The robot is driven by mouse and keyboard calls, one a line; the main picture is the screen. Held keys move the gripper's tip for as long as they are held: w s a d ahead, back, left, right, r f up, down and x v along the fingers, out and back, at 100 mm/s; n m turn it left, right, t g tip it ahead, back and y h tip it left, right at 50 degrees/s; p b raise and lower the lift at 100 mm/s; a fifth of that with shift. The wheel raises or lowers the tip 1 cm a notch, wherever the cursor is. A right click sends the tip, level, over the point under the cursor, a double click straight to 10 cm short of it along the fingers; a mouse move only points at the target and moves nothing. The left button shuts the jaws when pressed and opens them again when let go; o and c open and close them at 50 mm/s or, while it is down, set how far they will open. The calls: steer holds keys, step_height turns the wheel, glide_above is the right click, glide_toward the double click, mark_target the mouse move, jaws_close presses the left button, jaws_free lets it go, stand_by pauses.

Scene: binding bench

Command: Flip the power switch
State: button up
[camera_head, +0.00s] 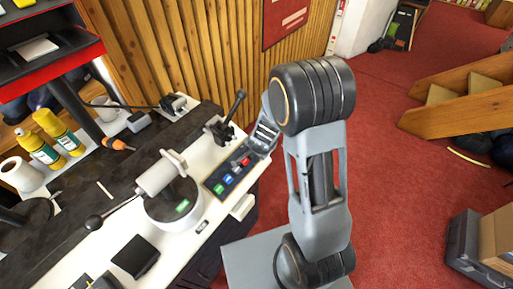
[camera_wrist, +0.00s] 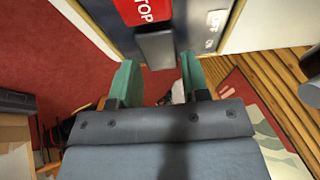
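A dark control panel (camera_head: 228,176) with green, blue and red buttons sits at the right edge of the bench. In the wrist view a red STOP button (camera_wrist: 143,10) shows at the top. Just below it a dark grey block (camera_wrist: 156,48) juts out; it looks like the switch lever, but I see no label on it. My gripper (camera_wrist: 158,62) is open, its two green fingers apart with the block's end in line with the gap. I cannot tell whether they touch it. In the head view my gripper (camera_head: 262,140) is over the panel's far right end, partly hiding it.
A white round-based device (camera_head: 172,205) with a long lever stands left of the panel. A black lever (camera_head: 235,103) rises behind it. Yellow bottles (camera_head: 62,132) stand farther left. Red carpet (camera_head: 385,170) is open to the right; wooden steps (camera_head: 465,105) stand beyond.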

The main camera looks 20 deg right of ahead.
steer(key=shift+o, duration=1.3)
steer(key=shift+r, duration=0.15)
steer(key=p+v, duration=0.9)
steer(key=v, duration=0.4)
steer(key=shift+s+r, duration=0.15)
steer(key=shift+r, duration=0.1)
